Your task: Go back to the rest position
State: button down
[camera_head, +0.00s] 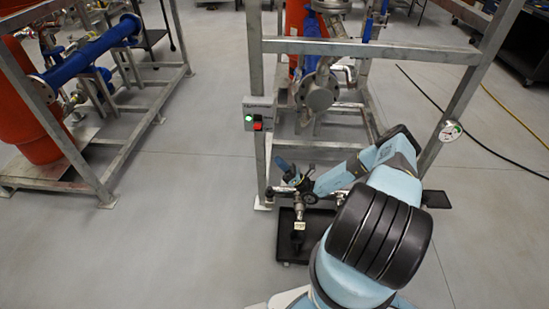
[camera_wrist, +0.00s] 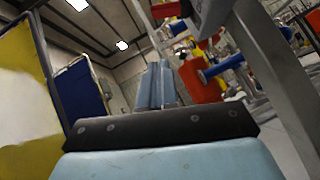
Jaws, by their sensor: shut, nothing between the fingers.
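My gripper (camera_wrist: 157,85) shows in the wrist view as two blue-grey fingers pressed together, with nothing between them. They point upward, away from the black band and light blue housing. In the head view my arm bends over from the lower right, and its end is low beside the metal frame's left post (camera_head: 256,90). A small valve fitting (camera_head: 299,226) hangs just below that spot, above a black tray (camera_head: 283,262) on the floor.
A grey control box (camera_head: 259,114) with green and red buttons is on the left post. A round gauge (camera_head: 450,131) is on the right post. Another skid with an orange tank (camera_head: 32,105) and blue pipe (camera_head: 88,54) stands at left. Floor between the skids is clear. Cables lie at right.

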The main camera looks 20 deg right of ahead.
jog(key=shift+s+d+f, duration=0.1)
dwell(0.5)
jog(key=s+a+r+n+g+h, duration=0.2)
jog(key=s+r+n+g+h, duration=0.1)
jog(key=r+n+g, duration=0.65)
jog(key=s+a+r+n+g+h, duration=0.15)
jog(key=r+n+g+h, duration=0.35)
jog(key=r, duration=0.8)
jog(key=s+a+r+n+g+h, duration=0.2)
jog(key=s+r+n+g, duration=0.1)
jog(key=r+n+g, duration=0.65)
jog(key=s+d+r+n+t+h, duration=0.2)
jog(key=s+r+t+h, duration=0.3)
jog(key=s+r, duration=0.7)
jog(key=s+d+r+n+t+h, duration=0.2)
jog(key=s+r+n+t+h, duration=0.3)
jog(key=s+r, duration=0.8)
jog(key=r+t, duration=0.1)
jog(key=t, duration=0.2)
jog(key=shift+s+d+h, duration=0.2)
jog(key=shift+d+h, duration=0.05)
jog(key=shift+h, duration=0.15)
jog(key=shift+r, duration=0.1)
